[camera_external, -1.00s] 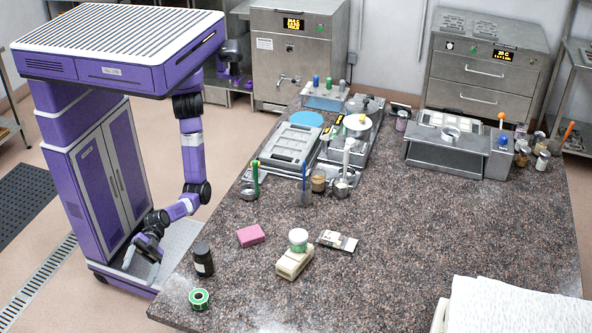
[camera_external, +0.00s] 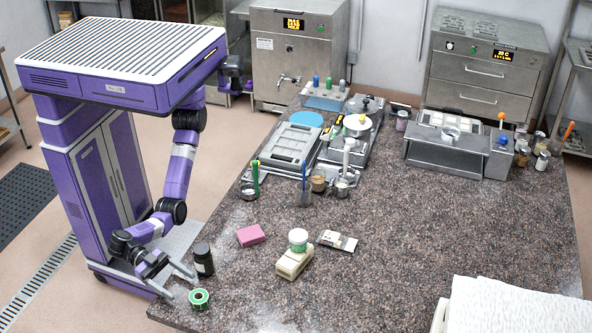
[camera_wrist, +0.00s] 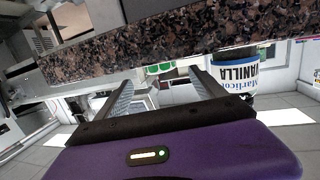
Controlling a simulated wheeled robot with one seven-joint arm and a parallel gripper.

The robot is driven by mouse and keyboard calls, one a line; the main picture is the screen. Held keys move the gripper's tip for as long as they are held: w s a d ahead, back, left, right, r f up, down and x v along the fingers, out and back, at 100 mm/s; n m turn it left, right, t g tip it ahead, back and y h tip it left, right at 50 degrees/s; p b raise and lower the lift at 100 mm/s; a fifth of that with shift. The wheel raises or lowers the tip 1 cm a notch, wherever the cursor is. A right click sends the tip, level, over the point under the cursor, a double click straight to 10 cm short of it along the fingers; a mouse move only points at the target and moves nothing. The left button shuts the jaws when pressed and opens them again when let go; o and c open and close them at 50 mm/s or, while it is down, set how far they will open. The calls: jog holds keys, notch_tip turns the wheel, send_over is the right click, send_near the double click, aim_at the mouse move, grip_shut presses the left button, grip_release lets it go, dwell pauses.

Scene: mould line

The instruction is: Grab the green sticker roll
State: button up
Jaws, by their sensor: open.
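The green sticker roll (camera_external: 199,299) lies on the counter near its front left edge, in the external view. It is a green ring with a pale band and a dark centre. My gripper (camera_external: 182,285) is open and empty at the counter's left edge, just left of and slightly above the roll in the picture, apart from it. In the wrist view, which looks upside down, both fingers of my gripper (camera_wrist: 160,88) are spread. A small green patch shows between them; I cannot tell whether it is the roll.
A dark jar (camera_external: 203,260) stands close behind the roll; its vanilla label (camera_wrist: 238,75) shows in the wrist view. A pink block (camera_external: 250,235), a cream block (camera_external: 294,262) with a white-lidded tub (camera_external: 298,240) and a card (camera_external: 338,241) lie further right. The counter (camera_external: 390,285) is clear there.

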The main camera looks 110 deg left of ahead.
aim_at(192, 293)
jog(key=shift+f+b+x, duration=0.15)
jog(key=shift+b+x, duration=0.05)
jog(key=shift+x, duration=1.4)
jog(key=shift+f+b+x, duration=0.1)
jog(key=shift+b+x, duration=0.1)
jog(key=shift+x, duration=1.4)
jog(key=c, duration=1.5)
jog(key=shift+o, duration=0.2)
jog(key=shift+r, duration=0.1)
